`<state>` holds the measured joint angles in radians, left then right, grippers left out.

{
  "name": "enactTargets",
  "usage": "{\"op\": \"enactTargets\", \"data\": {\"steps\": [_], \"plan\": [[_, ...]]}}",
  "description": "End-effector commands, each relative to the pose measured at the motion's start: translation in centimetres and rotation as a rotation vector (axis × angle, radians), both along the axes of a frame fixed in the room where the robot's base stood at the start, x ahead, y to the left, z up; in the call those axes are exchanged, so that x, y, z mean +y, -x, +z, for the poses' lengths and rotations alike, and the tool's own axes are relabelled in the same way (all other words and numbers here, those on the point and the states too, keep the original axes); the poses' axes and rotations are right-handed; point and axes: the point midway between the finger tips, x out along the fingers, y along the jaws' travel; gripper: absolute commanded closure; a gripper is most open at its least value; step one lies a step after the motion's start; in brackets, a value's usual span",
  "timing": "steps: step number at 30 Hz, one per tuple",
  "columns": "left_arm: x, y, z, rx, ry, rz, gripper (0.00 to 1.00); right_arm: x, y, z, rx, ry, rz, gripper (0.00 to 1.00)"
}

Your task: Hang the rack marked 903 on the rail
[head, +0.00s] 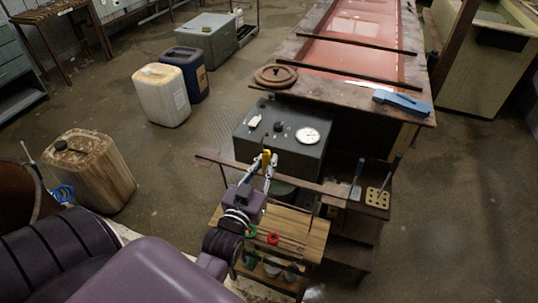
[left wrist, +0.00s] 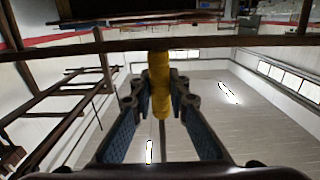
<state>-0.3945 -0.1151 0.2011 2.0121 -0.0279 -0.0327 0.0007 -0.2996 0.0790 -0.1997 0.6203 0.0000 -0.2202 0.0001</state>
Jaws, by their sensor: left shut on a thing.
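My left gripper (head: 265,168) is shut on a yellow handle (head: 266,158) beside the brown rail (head: 225,159). In the left wrist view the yellow handle (left wrist: 160,84) stands upright between the fingers (left wrist: 160,105), and the rail (left wrist: 230,43) crosses just beyond its far end. Whether handle and rail touch is unclear. The rest of the held thing is hidden. Two small racks with handles, one grey (head: 354,190) and one tan with holes (head: 377,198), are by the rail's right end. I cannot read the number 903 anywhere. My right gripper is not in view.
A dark box with a gauge (head: 285,138) stands behind the rail. A wooden shelf (head: 310,238) with red and green rings lies below. A long table with red trays (head: 360,62) is behind. Jerrycans (head: 160,95) stand on the floor at left.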

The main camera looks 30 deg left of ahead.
Motion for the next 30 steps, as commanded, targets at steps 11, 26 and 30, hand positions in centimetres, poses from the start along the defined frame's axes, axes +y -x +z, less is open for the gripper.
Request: {"op": "enactTargets", "data": {"steps": [11, 26, 30], "plan": [[-0.6, 2.8, 0.3, -0.005, -0.001, 0.000, 1.00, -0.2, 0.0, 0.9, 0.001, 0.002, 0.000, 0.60], [-1.1, 4.6, 0.3, -0.008, -0.002, 0.000, 1.00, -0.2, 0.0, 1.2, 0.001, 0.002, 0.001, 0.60], [-1.1, 4.6, 0.3, -0.007, -0.002, 0.000, 1.00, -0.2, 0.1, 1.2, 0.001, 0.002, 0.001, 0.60]]}}
